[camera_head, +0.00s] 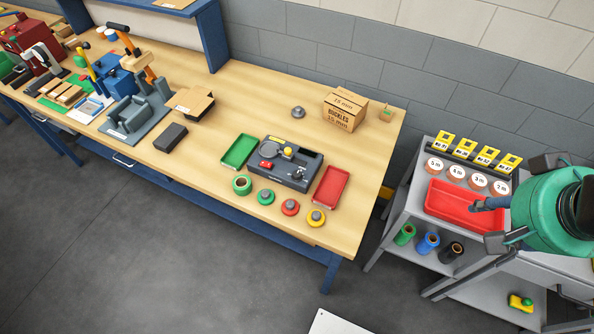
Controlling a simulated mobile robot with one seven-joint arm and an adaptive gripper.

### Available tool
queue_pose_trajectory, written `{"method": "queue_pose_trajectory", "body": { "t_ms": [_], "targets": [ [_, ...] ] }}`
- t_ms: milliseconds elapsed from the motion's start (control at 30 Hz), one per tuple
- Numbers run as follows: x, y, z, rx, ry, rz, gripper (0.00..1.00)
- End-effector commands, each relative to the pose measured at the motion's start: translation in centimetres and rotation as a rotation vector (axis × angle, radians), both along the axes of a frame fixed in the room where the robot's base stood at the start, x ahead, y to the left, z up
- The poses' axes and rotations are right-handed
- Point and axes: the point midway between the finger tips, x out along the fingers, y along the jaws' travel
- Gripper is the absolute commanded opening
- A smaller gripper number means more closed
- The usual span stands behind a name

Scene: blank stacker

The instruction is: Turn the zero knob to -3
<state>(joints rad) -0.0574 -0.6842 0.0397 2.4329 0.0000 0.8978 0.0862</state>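A dark grey measuring device (312,163) sits on the wooden workbench, between a green tray and a red tray. On it are a round grey disc (270,148), a small red part (266,164), a yellow round part (288,151) and a dark metal part (297,174). Which of these is the zero knob, and any scale marks, are too small to tell. My arm, teal with black parts, is at the right edge over the grey cart, far from the device. My gripper (490,204) seems to be the dark end over the cart's red tray; its fingers are unclear.
The green tray (239,151) and red tray (330,186) flank the device. Several coloured rings lie in front, including a yellow one (316,218). A cardboard box (344,109) stands behind. The cart (413,205) holds a red tray (440,204). Floor before the bench is clear.

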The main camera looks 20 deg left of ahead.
Motion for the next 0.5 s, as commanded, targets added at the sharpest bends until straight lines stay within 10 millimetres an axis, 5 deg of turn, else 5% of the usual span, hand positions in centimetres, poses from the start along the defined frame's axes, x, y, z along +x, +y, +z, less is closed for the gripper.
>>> {"method": "queue_pose_trajectory", "body": {
  "t_ms": [500],
  "targets": [
    [10.9, 11.8, -0.7, 0.103, 0.179, -0.092, 0.44]
  ]
}}
